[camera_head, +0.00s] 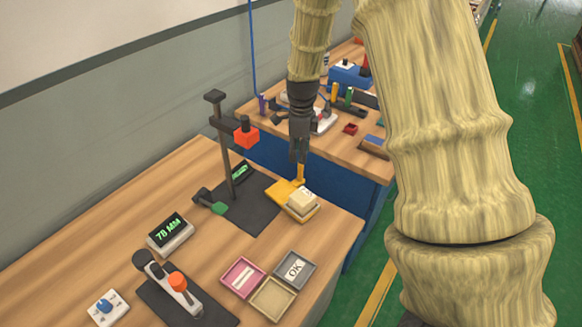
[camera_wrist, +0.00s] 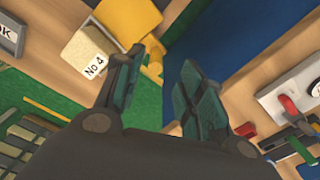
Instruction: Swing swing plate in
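The swing plate is the yellow plate (camera_head: 284,190) at the right edge of a dark base (camera_head: 250,212), out to the side of the upright stand (camera_head: 226,160). A pale block (camera_head: 302,202) rests on it; in the wrist view the block (camera_wrist: 88,50) bears a "No 4" label. A yellow upright handle (camera_head: 300,173) rises from the plate, and it also shows in the wrist view (camera_wrist: 153,62) close to the left fingertip. My gripper (camera_head: 299,158) is just above the handle. In the wrist view its fingers (camera_wrist: 163,62) are apart, with nothing visibly clamped.
A red-orange head (camera_head: 246,136) hangs from the stand's arm. A "78 MM" display (camera_head: 168,231), a lever device (camera_head: 178,287), a knob box (camera_head: 107,307) and three trays, including a grey "OK" tray (camera_head: 296,270), stand nearer. A second table (camera_head: 340,150) with tools lies behind.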

